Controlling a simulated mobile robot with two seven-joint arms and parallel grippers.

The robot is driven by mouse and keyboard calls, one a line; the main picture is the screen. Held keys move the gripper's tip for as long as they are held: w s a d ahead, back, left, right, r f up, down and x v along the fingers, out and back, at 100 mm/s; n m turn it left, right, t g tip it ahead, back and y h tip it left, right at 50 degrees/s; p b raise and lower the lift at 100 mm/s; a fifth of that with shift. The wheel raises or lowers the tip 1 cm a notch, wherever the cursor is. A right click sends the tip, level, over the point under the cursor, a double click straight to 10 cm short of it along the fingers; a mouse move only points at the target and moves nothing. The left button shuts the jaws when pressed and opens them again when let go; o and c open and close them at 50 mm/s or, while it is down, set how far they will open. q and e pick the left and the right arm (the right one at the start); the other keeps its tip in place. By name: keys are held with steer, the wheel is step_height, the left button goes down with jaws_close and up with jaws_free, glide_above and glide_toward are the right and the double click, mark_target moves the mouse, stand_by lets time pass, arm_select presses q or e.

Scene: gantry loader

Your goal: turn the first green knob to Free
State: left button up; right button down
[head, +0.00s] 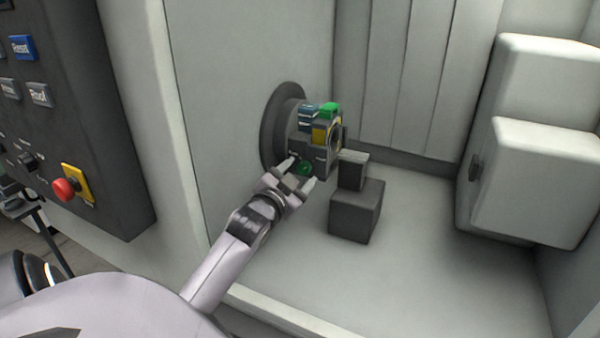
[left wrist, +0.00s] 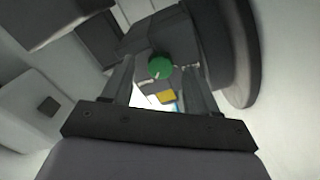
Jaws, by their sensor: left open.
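A small round green knob (head: 305,168) is on the lower side of a dark chuck fixture (head: 322,152) on the cabinet's left wall. My left gripper (head: 299,174) is open, with one finger on each side of the knob. In the left wrist view the green knob (left wrist: 160,67) shows between the two fingers (left wrist: 158,72), with space visible on both sides. I cannot tell how deep the fingers reach around it. A second green part (head: 329,110) is on top of the fixture. No Free marking is readable. My right gripper is not in view.
A dark stepped block (head: 357,210) stands on the cabinet floor just right of my left gripper. A white box-shaped housing (head: 535,180) is at the right. A control panel (head: 75,110) with a red button (head: 64,189) is at the left. The floor's middle is clear.

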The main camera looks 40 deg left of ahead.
arm_select(q)
steer(key=shift+w+a, duration=0.2)
steer(key=shift+w, duration=0.45)
steer(key=c, duration=1)
steer(key=shift+c, duration=0.2)
